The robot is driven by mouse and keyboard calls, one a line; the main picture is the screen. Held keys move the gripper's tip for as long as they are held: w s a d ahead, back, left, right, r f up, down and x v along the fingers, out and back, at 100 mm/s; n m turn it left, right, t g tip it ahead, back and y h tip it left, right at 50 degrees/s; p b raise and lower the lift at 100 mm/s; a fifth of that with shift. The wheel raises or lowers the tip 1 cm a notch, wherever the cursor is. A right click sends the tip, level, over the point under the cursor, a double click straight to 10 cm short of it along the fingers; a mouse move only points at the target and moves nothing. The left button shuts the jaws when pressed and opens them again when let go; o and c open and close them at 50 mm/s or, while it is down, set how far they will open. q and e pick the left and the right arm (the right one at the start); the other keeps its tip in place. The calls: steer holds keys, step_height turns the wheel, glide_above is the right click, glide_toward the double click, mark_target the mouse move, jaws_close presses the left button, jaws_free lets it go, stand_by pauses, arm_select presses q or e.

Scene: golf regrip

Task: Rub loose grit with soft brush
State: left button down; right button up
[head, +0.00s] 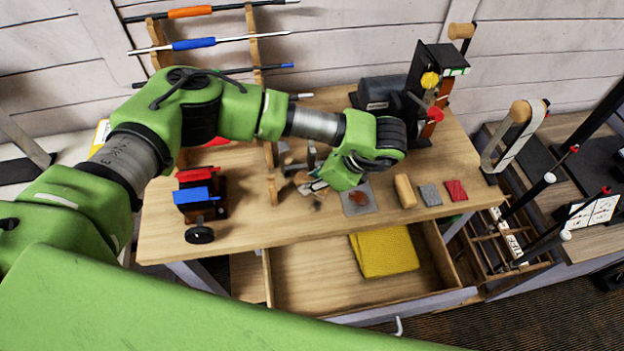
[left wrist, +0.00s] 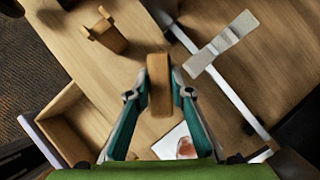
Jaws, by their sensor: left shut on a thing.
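My left gripper (head: 316,182) is low over the wooden bench, just left of a grey plate (head: 358,198) with a reddish-brown patch of grit (head: 359,198). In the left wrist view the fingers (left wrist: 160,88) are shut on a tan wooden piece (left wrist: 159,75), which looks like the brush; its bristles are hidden. The plate (left wrist: 170,142) and the patch (left wrist: 186,147) show beyond the fingers, lower right and partly covered by a finger. I cannot tell whether the brush touches the bench. My right gripper is not in view.
A wooden block (head: 404,190), a grey pad (head: 430,194) and a red pad (head: 455,190) lie right of the plate. A red and blue vise (head: 198,195) stands at the left. The open drawer (head: 310,285) below holds a yellow cloth (head: 385,252). A machine (head: 425,85) stands behind.

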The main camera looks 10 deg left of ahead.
arm_select(q)
steer(key=shift+f+b, duration=0.6)
steer(key=shift+f, duration=0.05)
steer(key=shift+s, duration=0.1)
